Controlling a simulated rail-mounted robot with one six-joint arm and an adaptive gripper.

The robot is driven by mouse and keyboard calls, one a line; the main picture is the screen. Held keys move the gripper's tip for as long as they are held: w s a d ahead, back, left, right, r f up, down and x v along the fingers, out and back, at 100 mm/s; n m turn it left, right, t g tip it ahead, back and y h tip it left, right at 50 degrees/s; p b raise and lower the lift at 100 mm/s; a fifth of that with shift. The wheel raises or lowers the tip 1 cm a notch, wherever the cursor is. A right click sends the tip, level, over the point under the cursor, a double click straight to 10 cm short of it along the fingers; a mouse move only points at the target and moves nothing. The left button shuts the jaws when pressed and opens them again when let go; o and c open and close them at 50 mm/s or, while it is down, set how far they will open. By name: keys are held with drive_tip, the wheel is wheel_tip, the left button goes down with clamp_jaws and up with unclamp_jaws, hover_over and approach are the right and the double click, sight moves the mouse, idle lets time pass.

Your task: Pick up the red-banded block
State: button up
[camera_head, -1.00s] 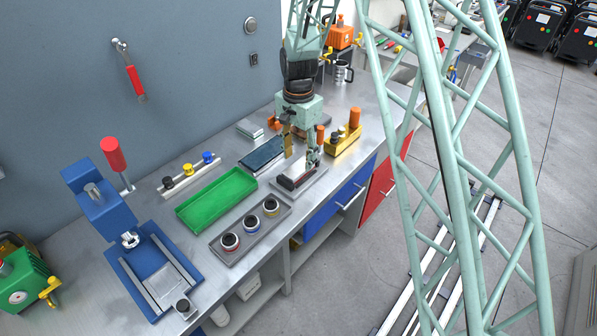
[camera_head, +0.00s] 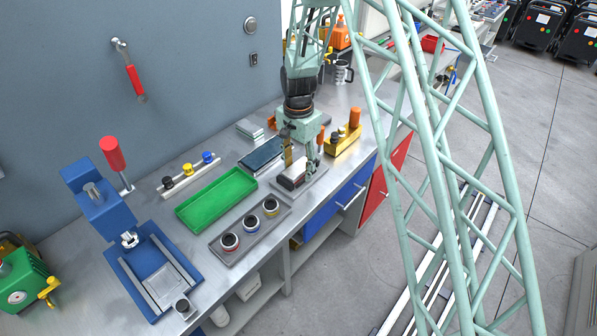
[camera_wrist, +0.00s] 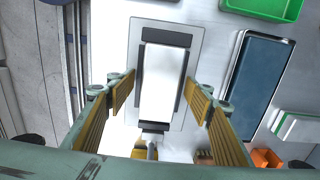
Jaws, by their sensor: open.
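A block with a white top and dark ends (camera_head: 292,179) lies on a flat grey plate (camera_head: 314,188) near the bench's front edge. No clear red band shows on it. My gripper (camera_head: 300,162) is over this block, fingers pointing down. In the wrist view the white top (camera_wrist: 159,80) lies between the two yellow-padded fingers, with a gap on each side. My gripper is open and holds nothing. A round dark piece with a red band (camera_head: 230,241) stands on a grey tray (camera_head: 262,229), well away from my gripper.
Blue-banded (camera_head: 251,222) and yellow-banded (camera_head: 271,206) round pieces share that tray. A green tray (camera_head: 216,199), a dark flat case (camera_head: 262,156) and a yellow holder with orange parts (camera_head: 345,141) surround the plate. A blue press (camera_head: 103,200) stands at the left.

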sight(299, 167)
drive_tip(key=shift+c, duration=0.7)
drive_tip(key=c, duration=1.1)
drive_tip(key=shift+r, duration=0.2)
drive_tip(key=shift+r+p, duration=0.65)
drive_tip(key=shift+r, duration=0.85)
drive_tip(key=shift+s+r, duration=0.1)
drive_tip(key=shift+s, duration=0.05)
drive_tip(key=s+d+b, duration=0.1)
drive_tip(key=s, duration=0.4)
drive_tip(key=s+d+r+b, duration=0.1)
drive_tip(key=s, duration=0.4)
drive_tip(key=s+d+b, duration=0.1)
drive_tip(key=s+b, duration=0.1)
drive_tip(key=s, duration=0.3)
drive_tip(key=shift+s+r, duration=0.2)
drive_tip(key=shift+s, duration=0.05)
